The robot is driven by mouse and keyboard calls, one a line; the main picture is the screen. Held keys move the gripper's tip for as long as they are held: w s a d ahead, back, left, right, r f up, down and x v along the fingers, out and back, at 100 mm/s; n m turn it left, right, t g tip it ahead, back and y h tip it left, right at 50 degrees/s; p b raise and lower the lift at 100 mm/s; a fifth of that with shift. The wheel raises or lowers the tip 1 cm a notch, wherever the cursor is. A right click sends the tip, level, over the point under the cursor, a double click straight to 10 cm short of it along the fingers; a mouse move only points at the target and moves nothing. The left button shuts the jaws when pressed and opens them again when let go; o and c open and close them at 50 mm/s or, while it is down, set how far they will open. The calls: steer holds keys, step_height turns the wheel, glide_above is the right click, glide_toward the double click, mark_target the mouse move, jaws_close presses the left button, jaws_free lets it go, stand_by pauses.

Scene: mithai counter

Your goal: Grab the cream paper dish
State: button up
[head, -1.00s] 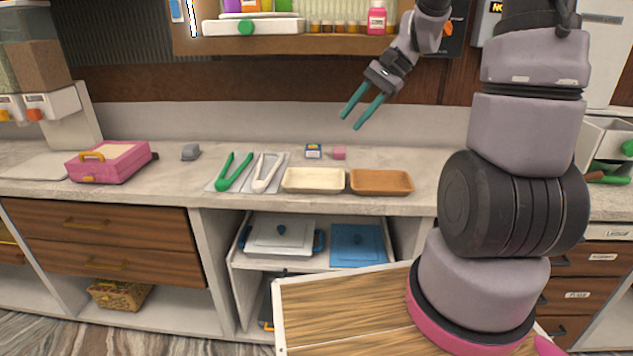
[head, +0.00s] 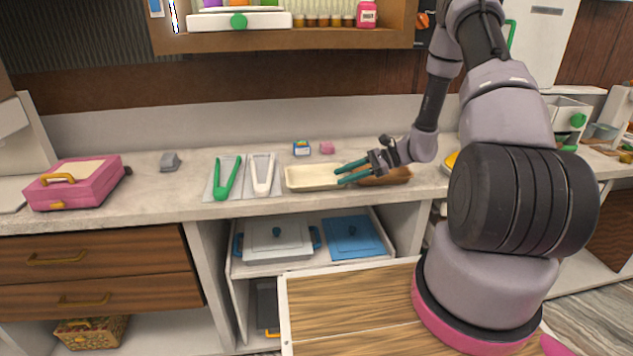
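The cream paper dish (head: 308,177) is a shallow rectangular tray on the counter, right of the white tongs. My gripper (head: 340,174) is open, with its two teal fingers pointing left at the dish's right end. The fingertips overlap the dish's right edge in the picture. I cannot tell whether they touch it. A brown dish (head: 398,177) sits just right of the cream one, partly hidden behind my gripper.
Green tongs (head: 226,178) and white tongs (head: 262,174) lie left of the dish. A small blue box (head: 301,148) and a pink block (head: 326,147) stand behind it. A pink case (head: 75,183) is at the far left. Lidded containers (head: 277,240) sit on the shelf below.

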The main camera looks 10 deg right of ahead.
steer(key=x, duration=0.7)
steer(key=shift+s+a, duration=0.1)
steer(key=shift+a, duration=0.3)
steer(key=shift+c, duration=0.3)
jaws_close()
stand_by(0.8)
